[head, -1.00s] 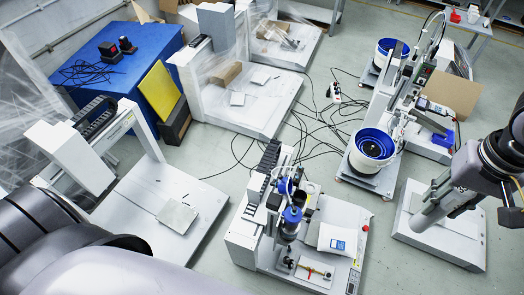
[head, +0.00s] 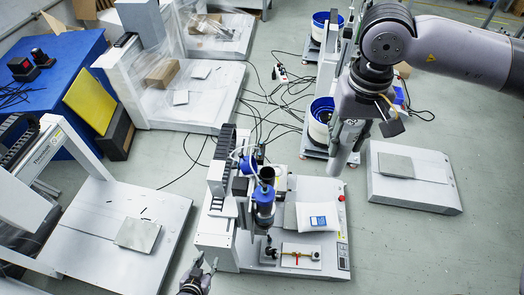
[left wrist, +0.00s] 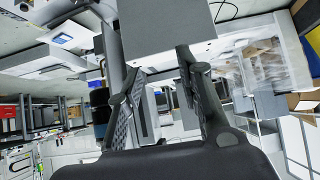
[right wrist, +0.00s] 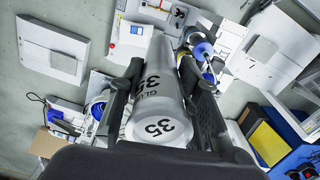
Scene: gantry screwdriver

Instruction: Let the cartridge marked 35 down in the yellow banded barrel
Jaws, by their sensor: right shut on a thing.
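The grey cartridge marked 35 (right wrist: 158,112) is clamped between the fingers of my right gripper (right wrist: 160,85) in the right wrist view, its printed end towards the camera. In the head view my right gripper (head: 357,118) holds the cartridge (head: 341,150) tilted, above and to the right of the screwdriver machine. The blue-and-grey barrel unit (head: 264,198) stands on that machine, apart from the cartridge; I cannot make out a yellow band on it. My left gripper (head: 198,272) is low at the machine's front left. In the left wrist view its fingers (left wrist: 158,85) are apart and empty.
The machine's base carries a white packet with a blue label (head: 317,217) and a small plate with a red-and-brass part (head: 301,255). A low white platform (head: 425,180) stands to the right. Open floor lies at right front.

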